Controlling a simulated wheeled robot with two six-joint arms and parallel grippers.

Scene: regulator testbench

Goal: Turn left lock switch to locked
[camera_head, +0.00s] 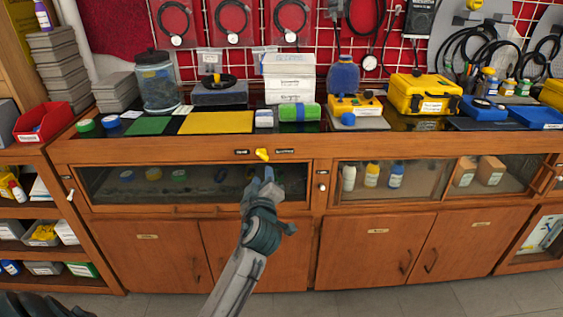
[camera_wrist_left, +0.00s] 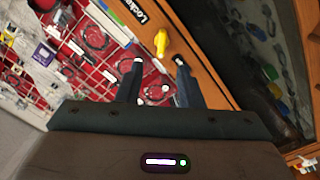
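The yellow lock switch (camera_head: 262,155) sits on the wooden front rail of the bench, between two small dark labels (camera_head: 242,152) (camera_head: 285,151). In the left wrist view the yellow switch (camera_wrist_left: 161,43) lies just beyond the gap between my fingertips, and a label reading "Locked" (camera_wrist_left: 141,14) is near it at the upper left. My left gripper (camera_head: 264,174) is just below and in front of the switch. In the left wrist view its two fingers (camera_wrist_left: 158,68) are apart with nothing held between them. I cannot tell the switch's exact setting.
Glass-fronted drawers (camera_head: 120,187) lie below the rail, with a white latch (camera_head: 322,187) to the right. The bench top holds a yellow mat (camera_head: 216,123), a green cylinder (camera_head: 300,112) and a yellow case (camera_head: 425,92). The space in front of the rail around the switch looks clear.

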